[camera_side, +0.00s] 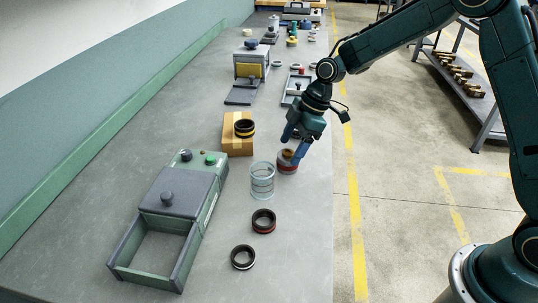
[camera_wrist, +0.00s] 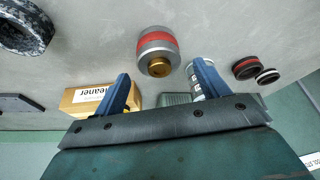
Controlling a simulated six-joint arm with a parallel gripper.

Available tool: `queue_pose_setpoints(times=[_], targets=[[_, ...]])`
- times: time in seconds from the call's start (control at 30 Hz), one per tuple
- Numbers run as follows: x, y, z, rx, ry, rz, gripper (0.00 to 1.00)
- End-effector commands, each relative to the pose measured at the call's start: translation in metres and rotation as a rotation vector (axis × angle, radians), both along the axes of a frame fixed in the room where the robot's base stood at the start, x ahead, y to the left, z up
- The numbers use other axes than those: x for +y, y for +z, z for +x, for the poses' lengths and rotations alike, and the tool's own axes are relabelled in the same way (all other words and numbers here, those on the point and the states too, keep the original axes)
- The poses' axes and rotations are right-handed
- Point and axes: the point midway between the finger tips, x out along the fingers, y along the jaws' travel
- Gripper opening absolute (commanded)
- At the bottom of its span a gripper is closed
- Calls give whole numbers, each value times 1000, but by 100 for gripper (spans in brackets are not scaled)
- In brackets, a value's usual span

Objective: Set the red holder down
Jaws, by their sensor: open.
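The red holder (camera_side: 287,163) is a short grey cylinder with a red band and a brass knob on top. It stands on the grey bench near its right edge, just right of the clear glass jar. In the wrist view the red holder (camera_wrist: 157,43) lies beyond the gap between my blue fingertips, with its brass knob towards me. My gripper (camera_side: 294,146) is open, just above the holder, with its fingers apart and nothing between them. The wrist view also shows both fingers of my gripper (camera_wrist: 163,78) clear of the holder.
A glass jar (camera_side: 262,184) stands close by on the left. A cardboard box (camera_side: 237,145) bears a yellow-banded black ring (camera_side: 244,128). A red-banded ring (camera_side: 263,221) and a white-banded ring (camera_side: 243,257) lie nearer. The green machine (camera_side: 184,200) has an open, empty drawer.

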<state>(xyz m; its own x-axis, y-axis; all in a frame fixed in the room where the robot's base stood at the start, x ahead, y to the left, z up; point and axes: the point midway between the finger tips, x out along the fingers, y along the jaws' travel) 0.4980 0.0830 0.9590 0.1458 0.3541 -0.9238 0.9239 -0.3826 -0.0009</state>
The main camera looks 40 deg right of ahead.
Motion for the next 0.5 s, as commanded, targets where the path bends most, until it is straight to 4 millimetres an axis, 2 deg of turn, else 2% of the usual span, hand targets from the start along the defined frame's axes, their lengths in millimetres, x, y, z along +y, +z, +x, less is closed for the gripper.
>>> queue_pose_setpoints(times=[0.2, 0.5], targets=[[-14, 35, -5, -4, -2, 1, 74], [-26, 66, -10, -2, -2, -1, 74]])
